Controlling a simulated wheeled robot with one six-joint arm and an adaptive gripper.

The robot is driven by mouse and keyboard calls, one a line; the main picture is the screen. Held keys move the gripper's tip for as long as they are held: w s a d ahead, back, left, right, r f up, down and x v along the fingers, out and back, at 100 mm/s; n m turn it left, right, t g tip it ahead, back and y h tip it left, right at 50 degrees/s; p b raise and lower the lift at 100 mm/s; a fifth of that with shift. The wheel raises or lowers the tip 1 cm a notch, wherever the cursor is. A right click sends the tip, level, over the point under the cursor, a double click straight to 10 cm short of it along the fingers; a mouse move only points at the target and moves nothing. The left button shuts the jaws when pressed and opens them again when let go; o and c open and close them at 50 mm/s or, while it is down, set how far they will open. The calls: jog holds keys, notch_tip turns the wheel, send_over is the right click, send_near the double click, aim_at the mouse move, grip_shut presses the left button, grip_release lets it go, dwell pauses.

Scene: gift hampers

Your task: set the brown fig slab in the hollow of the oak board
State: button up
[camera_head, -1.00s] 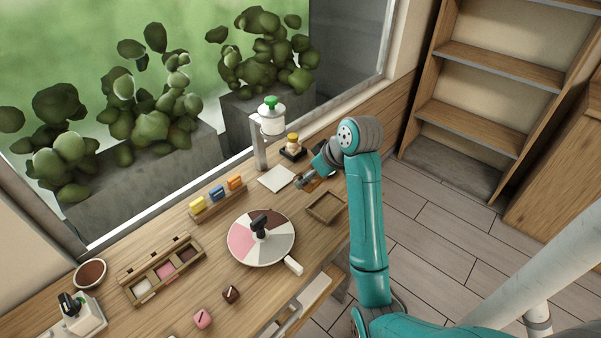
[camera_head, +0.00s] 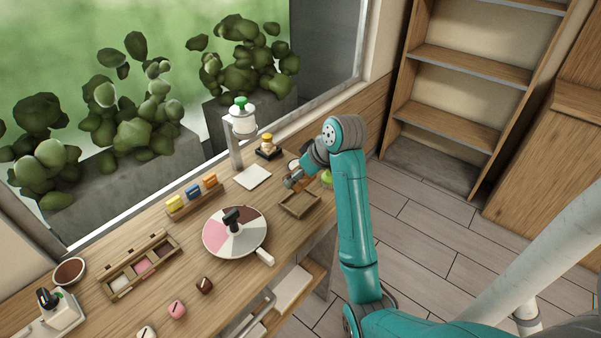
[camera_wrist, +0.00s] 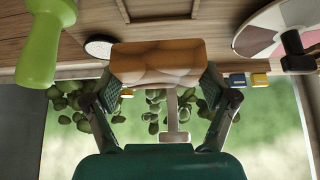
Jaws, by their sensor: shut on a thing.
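My gripper (camera_head: 291,182) is shut on a brown block, which I take to be the fig slab (camera_wrist: 158,60). The oak board (camera_head: 284,208), a small square wooden piece with a raised rim and a hollow, lies on the counter just below the gripper in the picture. Its edge also shows at the top of the wrist view (camera_wrist: 128,17). The slab is apart from it, above the counter.
A round turntable (camera_head: 211,246) with coloured sectors and a black knob stands left of the board. A white square (camera_head: 254,177), a dispenser (camera_head: 240,122) and a yellow-topped jar (camera_head: 267,145) are behind. A green object (camera_head: 326,177) stands beside my arm.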

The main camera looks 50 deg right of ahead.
jog(key=shift+f, duration=2.4)
jog(key=shift+f, duration=1.2)
dwell(1.5)
jog(key=o, duration=0.6)
jog(key=shift+o, duration=0.2)
jog(key=v, duration=0.7)
jog(key=shift+r, duration=0.2)
jog(key=shift+s, duration=0.15)
